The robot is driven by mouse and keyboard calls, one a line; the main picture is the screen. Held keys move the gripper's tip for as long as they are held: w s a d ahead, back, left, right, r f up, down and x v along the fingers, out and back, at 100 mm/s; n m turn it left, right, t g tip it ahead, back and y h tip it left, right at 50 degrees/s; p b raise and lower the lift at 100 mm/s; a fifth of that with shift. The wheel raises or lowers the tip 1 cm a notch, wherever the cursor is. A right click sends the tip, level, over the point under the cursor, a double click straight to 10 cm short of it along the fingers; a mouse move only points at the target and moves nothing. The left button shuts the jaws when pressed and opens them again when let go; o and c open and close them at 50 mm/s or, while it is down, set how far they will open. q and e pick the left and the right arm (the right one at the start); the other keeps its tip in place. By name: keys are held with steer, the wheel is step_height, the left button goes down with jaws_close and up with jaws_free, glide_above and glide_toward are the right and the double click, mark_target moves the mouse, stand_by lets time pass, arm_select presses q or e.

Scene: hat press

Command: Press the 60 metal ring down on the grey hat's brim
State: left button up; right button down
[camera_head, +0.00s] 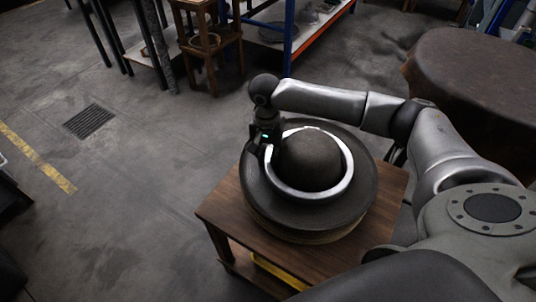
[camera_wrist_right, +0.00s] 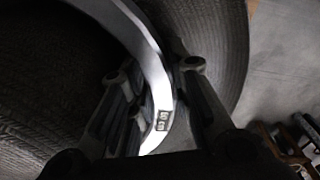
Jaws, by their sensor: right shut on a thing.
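The grey hat (camera_head: 308,158) sits crown up, with its wide round brim (camera_head: 262,202) spread flat on a round base on a small wooden table (camera_head: 222,212). The silvery metal ring (camera_head: 347,178) encircles the crown, at or close to the brim. I cannot tell if it touches the brim all round. My right gripper (camera_head: 268,148) is shut on the ring's far left edge. In the right wrist view, the ring (camera_wrist_right: 150,62) passes between the fingers (camera_wrist_right: 158,76), with a small number plate on it that is hard to read. My left gripper is not in view.
A dark round covered table (camera_head: 475,75) stands at the right. A wooden stool (camera_head: 208,45) and a blue-and-orange shelf (camera_head: 300,35) stand at the back. A floor grate (camera_head: 89,121) lies in open floor at the left.

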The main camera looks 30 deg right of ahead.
steer(key=shift+s, duration=0.15)
stand_by(0.6)
steer(key=shift+r+p, duration=0.3)
steer(key=shift+r, duration=0.1)
steer(key=shift+w+r+p, duration=0.2)
steer(key=shift+r+p, duration=0.15)
steer(key=shift+r, duration=0.3)
step_height(320, 180, up, 12)
steer(key=p, duration=0.6)
steer(key=shift+f, duration=0.25)
steer(key=shift+f, duration=0.1)
stand_by(0.4)
